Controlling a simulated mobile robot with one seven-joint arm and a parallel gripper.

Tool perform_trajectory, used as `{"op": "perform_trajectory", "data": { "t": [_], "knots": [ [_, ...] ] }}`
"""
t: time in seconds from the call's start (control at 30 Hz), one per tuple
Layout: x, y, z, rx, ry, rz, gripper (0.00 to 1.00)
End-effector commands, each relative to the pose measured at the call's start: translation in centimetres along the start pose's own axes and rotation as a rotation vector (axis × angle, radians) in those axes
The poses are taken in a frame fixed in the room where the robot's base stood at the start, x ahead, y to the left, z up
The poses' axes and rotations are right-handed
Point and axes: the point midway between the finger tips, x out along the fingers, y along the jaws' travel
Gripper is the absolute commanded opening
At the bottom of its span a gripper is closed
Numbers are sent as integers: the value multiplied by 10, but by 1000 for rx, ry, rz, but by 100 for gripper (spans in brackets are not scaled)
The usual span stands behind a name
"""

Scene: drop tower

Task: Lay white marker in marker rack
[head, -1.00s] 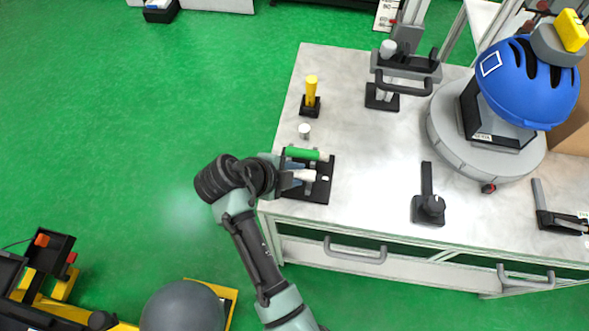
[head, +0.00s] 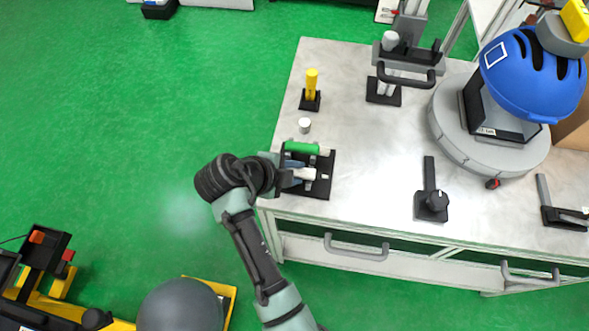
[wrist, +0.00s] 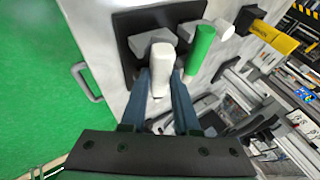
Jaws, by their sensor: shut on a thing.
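My gripper (wrist: 166,100) is shut on the white marker (wrist: 162,62), with a blue finger on each side of it. The head view also shows the white marker (head: 304,174) at the fingers, over the black marker rack (head: 320,189). The rack also shows in the wrist view (wrist: 125,22), with light grey blocks (wrist: 143,42) on it beside the marker. I cannot tell whether the white marker touches the rack. The green marker (head: 301,147) lies at the rack's far side, and beside the white marker in the wrist view (wrist: 201,52).
A black knob fixture (head: 432,204) stands to the right. A blue helmet (head: 527,75) is at the back right. The table (head: 375,150) between is clear.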

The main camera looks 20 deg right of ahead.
Motion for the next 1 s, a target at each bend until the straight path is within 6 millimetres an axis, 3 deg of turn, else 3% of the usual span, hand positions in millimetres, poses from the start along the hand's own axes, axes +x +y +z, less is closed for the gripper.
{"op": "perform_trajectory", "data": {
  "t": [0.03,0.2,0.5,0.63,1.0],
  "knots": [
    [0,0,0,0,0,0,33],
    [0,0,0,0,0,0,64],
    [-1,0,0,0,-1,0,64],
    [-11,-1,1,0,-3,-3,64],
    [-88,-1,1,0,-5,-5,64]
  ]
}}
